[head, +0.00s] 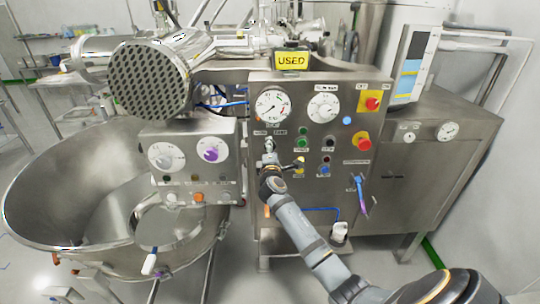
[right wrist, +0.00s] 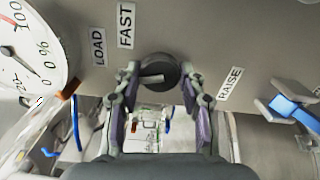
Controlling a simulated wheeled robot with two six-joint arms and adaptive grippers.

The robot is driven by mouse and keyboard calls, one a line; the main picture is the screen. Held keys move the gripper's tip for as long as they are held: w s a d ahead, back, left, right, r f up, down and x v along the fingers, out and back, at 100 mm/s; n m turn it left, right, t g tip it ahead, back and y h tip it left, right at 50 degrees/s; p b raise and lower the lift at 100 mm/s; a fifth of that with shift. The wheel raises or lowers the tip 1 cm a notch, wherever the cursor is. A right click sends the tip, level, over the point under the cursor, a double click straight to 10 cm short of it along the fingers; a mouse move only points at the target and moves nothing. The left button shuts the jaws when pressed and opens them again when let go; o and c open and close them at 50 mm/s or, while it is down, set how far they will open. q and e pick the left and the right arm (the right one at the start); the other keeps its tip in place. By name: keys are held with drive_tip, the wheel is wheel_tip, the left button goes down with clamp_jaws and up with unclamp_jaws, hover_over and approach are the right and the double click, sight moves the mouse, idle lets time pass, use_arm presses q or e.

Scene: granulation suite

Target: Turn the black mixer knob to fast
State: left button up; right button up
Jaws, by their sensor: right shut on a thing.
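The black mixer knob (right wrist: 160,68) is a round dark dial with a pale bar across its face, lying nearly level in the right wrist view. My right gripper (right wrist: 160,82) has its two fingertips on either side of the knob and is shut on it. The FAST label (right wrist: 126,25) is above and left of the knob. In the head view my right gripper (head: 269,150) reaches the steel control panel (head: 260,220) from below and hides the knob. My left gripper is not in view.
Near the gripper are a white gauge (head: 272,107), a green button (head: 302,143) and a red emergency button (head: 364,143). A smaller panel (head: 165,135) with two dials is left, above a large steel bowl (head: 45,195). LOAD (right wrist: 98,47) and RAISE (right wrist: 229,84) labels flank the knob.

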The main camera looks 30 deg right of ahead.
drive_tip(key=shift+f+m+b, duration=0.15)
drive_tip(key=shift+m+b, duration=5.3)
drive_tip(key=shift+m, duration=0.65)
drive_tip(key=o, duration=1.2)
drive_tip(key=shift+c, duration=0.2)
